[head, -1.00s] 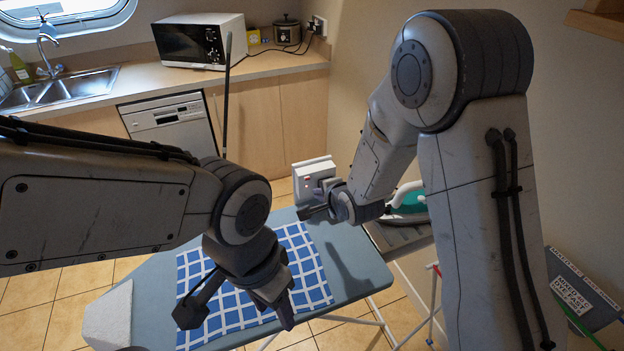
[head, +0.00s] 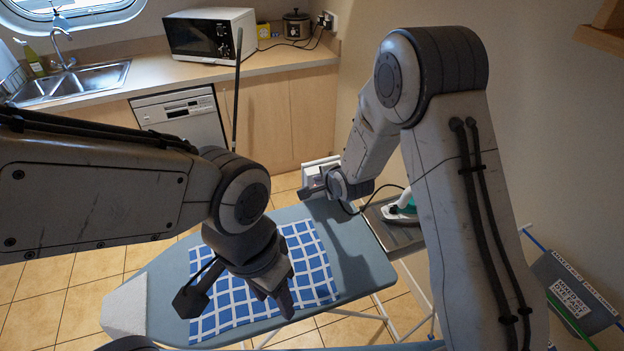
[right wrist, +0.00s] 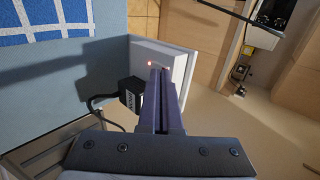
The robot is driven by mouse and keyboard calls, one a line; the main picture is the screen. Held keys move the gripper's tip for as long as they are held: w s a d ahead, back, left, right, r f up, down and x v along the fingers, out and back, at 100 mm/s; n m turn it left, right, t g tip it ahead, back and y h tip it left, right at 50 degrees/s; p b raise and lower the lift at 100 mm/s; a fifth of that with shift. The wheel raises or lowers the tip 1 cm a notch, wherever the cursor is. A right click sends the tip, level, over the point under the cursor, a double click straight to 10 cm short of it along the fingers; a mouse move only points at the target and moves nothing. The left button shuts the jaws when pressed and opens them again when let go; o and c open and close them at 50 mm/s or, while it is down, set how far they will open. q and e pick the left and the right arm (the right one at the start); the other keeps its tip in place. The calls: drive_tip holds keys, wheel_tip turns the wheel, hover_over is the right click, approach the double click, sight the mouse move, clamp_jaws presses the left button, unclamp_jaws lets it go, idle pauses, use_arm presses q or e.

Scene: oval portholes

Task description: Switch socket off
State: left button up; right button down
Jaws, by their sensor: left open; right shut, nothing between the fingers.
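A white socket (head: 321,162) stands beside the far end of the ironing board, partly covered by my right gripper in the head view. In the right wrist view the socket (right wrist: 157,53) shows a small glowing red light on its face and a black plug (right wrist: 131,98) with a cable. My right gripper (right wrist: 160,75) is shut and empty. Its tips lie in front of the socket face near the light; I cannot tell whether they touch. In the head view the right gripper (head: 312,190) points left. My left gripper (head: 238,304) is open and empty above the board.
The ironing board (head: 350,255) carries a blue checked cloth (head: 312,262). An iron (head: 402,208) rests on a stand to the right, close to my right arm. Behind are a counter with a microwave (head: 209,36), a sink (head: 85,80) and a dishwasher (head: 183,112).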

use_arm(q)
drive_tip(key=shift+a+r+p, duration=0.2)
drive_tip(key=shift+r+p, duration=0.15)
drive_tip(key=shift+r, duration=0.4)
use_arm(e)
drive_tip(key=shift+r, duration=0.9)
use_arm(q)
drive_tip(key=shift+s+d+f+b, duration=0.45)
drive_tip(key=shift+s+f+b, duration=0.1)
drive_tip(key=shift+f+b, duration=0.2)
use_arm(e)
drive_tip(key=v, duration=1.3)
drive_tip(key=shift+w+r, duration=0.1)
